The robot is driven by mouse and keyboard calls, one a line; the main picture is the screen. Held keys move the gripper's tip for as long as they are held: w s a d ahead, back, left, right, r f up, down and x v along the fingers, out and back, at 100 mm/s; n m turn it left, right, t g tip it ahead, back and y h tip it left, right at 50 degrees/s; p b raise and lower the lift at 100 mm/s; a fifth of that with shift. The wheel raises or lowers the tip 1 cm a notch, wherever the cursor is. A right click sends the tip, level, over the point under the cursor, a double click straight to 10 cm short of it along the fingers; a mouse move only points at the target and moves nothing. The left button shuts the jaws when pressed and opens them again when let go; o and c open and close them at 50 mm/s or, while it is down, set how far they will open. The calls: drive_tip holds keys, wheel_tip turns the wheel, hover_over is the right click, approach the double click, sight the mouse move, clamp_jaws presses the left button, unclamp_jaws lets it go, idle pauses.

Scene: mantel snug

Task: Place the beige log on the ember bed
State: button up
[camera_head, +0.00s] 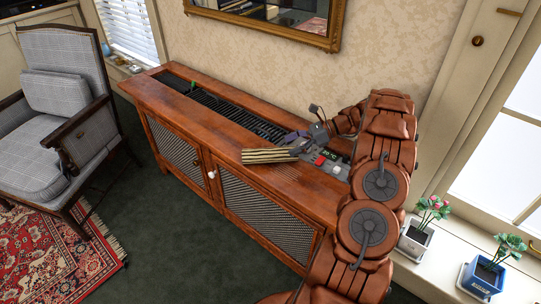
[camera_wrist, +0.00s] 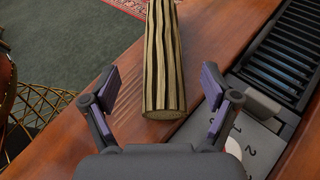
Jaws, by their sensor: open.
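The beige log (camera_head: 268,155), striped with dark lines, lies on the wooden top of a long cabinet, near its front edge. In the wrist view the log (camera_wrist: 163,55) points away from me, with its near end facing me. My gripper (camera_head: 298,142) is at the log's right end in the head view. In the wrist view its two fingers (camera_wrist: 160,88) are spread apart, one on each side of the log's near end, with gaps on both sides. A dark slatted recess (camera_head: 240,112) runs along the cabinet top behind the log; I cannot tell whether it is the ember bed.
A control panel (camera_head: 328,158) with a red button and a display adjoins the recess at the right. A small green item (camera_head: 193,86) is at the recess's far part. A gilt-framed mirror (camera_head: 285,15) hangs above. Potted flowers (camera_head: 416,236) stand on the right sill. A grey armchair (camera_head: 62,110) stands left.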

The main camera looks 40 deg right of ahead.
sight(277, 154)
drive_tip(key=shift+f+p+x, duration=0.15)
drive_tip(key=shift+x, duration=1.05)
drive_tip(key=shift+f+p+x, duration=0.15)
drive_tip(key=shift+x, duration=1.05)
drive_tip(key=shift+w+d, duration=0.1)
drive_tip(key=shift+d, duration=0.1)
clamp_jaws()
